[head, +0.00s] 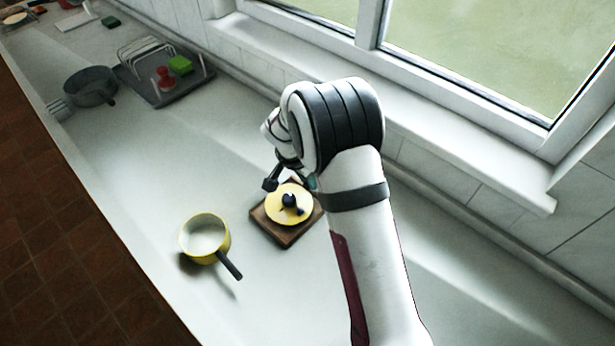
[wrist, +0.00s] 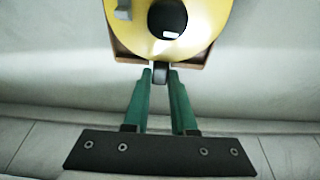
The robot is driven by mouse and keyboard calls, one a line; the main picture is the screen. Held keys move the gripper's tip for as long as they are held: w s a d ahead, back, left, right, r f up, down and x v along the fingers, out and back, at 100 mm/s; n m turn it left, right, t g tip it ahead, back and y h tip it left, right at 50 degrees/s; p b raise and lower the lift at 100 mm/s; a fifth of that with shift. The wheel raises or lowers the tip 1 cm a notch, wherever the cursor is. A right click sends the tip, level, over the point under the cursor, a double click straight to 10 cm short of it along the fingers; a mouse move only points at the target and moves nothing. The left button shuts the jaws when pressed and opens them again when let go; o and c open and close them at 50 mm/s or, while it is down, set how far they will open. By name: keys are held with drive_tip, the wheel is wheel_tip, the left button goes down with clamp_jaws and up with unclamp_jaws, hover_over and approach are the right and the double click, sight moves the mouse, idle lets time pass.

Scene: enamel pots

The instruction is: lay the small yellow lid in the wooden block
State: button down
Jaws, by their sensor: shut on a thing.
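The small yellow lid (head: 277,210) has a dark round knob, which also shows at the top of the wrist view (wrist: 167,18). The lid (wrist: 205,30) is over the wooden block (head: 287,239). The block's edge (wrist: 126,55) shows around it in the wrist view. My gripper (wrist: 160,74) has its green fingers close together at the lid's near edge, shut on a small dark part there, seemingly the lid's. In the head view my arm mostly hides the fingers. I cannot tell whether the lid rests on the block or hangs just above it.
A yellow saucepan (head: 200,246) with a dark handle stands left of the block. Farther left are a grey pot (head: 90,88) and a dark tray (head: 165,92) with a rack, a red item and a green sponge. The window wall runs behind.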

drive_tip(key=shift+f, duration=0.65)
drive_tip(key=c, duration=0.6)
unclamp_jaws()
drive_tip(key=shift+c, duration=0.2)
drive_tip(key=shift+r, duration=0.1)
drive_tip(key=v, duration=1.6)
drive_tip(key=s+d+r+n+g+y, duration=0.1)
drive_tip(key=s+d+r, duration=0.15)
drive_tip(key=s, duration=0.35)
drive_tip(key=s+d+r+g, duration=0.1)
drive_tip(key=s+d+r, duration=0.1)
drive_tip(key=s+d, duration=0.35)
drive_tip(key=s+f+n+y, duration=0.1)
drive_tip(key=s+n+y, duration=0.1)
drive_tip(key=s, duration=1.6)
drive_tip(key=shift+s+a+f+n+g+y, duration=0.3)
drive_tip(key=shift+s+a+f+y, duration=0.1)
drive_tip(key=shift+y, duration=0.2)
